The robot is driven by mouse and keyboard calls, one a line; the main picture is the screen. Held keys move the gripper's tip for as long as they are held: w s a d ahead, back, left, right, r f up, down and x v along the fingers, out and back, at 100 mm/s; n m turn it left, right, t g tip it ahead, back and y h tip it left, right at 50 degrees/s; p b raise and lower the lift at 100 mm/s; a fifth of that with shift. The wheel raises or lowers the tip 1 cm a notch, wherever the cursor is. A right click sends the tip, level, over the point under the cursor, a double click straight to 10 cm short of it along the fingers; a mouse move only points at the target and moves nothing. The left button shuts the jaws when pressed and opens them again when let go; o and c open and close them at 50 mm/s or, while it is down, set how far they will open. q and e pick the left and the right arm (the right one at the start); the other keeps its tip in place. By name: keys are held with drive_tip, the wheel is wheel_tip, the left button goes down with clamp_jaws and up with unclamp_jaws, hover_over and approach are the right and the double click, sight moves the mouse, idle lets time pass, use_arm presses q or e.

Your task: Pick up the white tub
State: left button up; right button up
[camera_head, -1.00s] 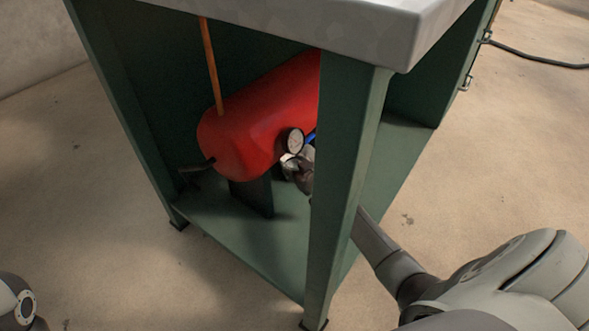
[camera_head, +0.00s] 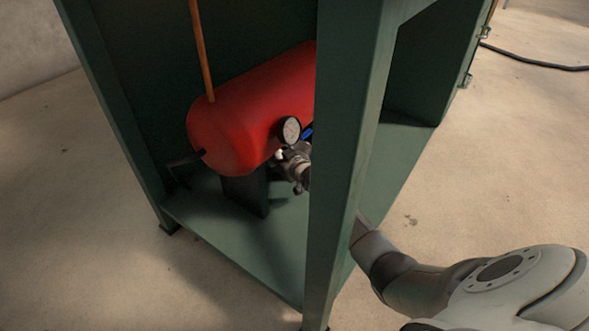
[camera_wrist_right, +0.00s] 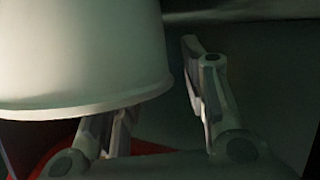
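The white tub (camera_wrist_right: 75,55) fills the upper left of the right wrist view, with its rounded lower edge showing and its top out of frame. My right gripper (camera_wrist_right: 160,95) is open, its two fingers spread apart. The tub covers the tip of the left-hand finger; the right-hand finger stands clear of the tub's right side. I cannot tell whether that covered finger touches it. In the head view my right gripper (camera_head: 284,160) is inside the green frame, just below the gauge, with the forearm partly behind the front post. My left gripper is out of view.
The red tank (camera_head: 245,112) lies behind my right gripper, with a round gauge (camera_head: 290,130) and a blue part (camera_head: 307,132) close by. The green post (camera_head: 345,160) stands in front of my arm. An orange pipe (camera_head: 202,50) rises from the tank. The lower shelf (camera_head: 245,245) has bare room.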

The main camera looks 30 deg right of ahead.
drive_tip(key=shift+w+f, duration=0.1)
drive_tip(key=shift+w, duration=0.2)
clamp_jaws()
drive_tip(key=shift+r, duration=0.25)
